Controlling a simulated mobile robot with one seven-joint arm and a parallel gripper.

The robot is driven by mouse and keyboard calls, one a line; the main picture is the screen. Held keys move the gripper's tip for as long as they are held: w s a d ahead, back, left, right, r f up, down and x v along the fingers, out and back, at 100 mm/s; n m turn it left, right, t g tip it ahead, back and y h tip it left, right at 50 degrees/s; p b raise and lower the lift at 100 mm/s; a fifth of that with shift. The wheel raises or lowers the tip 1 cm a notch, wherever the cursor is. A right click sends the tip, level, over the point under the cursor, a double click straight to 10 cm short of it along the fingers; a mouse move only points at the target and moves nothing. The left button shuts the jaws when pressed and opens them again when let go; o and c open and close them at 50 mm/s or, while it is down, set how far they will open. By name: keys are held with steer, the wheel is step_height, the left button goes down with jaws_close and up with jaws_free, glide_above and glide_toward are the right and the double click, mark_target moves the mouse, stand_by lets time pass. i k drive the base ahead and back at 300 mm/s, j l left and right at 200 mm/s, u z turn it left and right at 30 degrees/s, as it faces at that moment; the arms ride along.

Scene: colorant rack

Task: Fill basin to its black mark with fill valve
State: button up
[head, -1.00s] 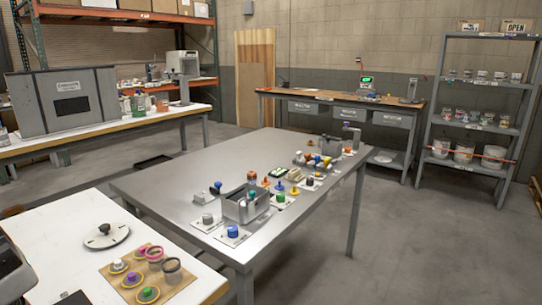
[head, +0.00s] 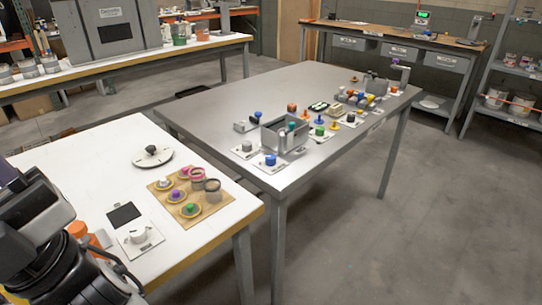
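A grey open-topped box (head: 312,133), which looks like a basin, stands near the front edge of the metal table. A second grey container (head: 376,86) stands at the table's far right end, beside a grey spout-like fixture (head: 401,70). I cannot tell which is the basin, and no black mark or water level is readable. Several coloured knobs stand around them, including a blue knob (head: 270,159), a white-grey knob (head: 247,146) and a green knob (head: 320,130). I cannot tell which is the fill valve. Dark parts of my arm fill the lower left; my gripper's fingertips do not show.
A white table (head: 100,180) in front holds a tan board (head: 165,192) with cups and knobs, and a round dial plate (head: 140,160). The metal table's left part (head: 215,100) is bare. Open floor (head: 430,230) lies to the right.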

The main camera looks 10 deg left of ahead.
mark_target(270, 158)
steer(key=i+j+z, duration=0.55)
steer(key=i+j, duration=0.15)
steer(key=j, duration=0.1)
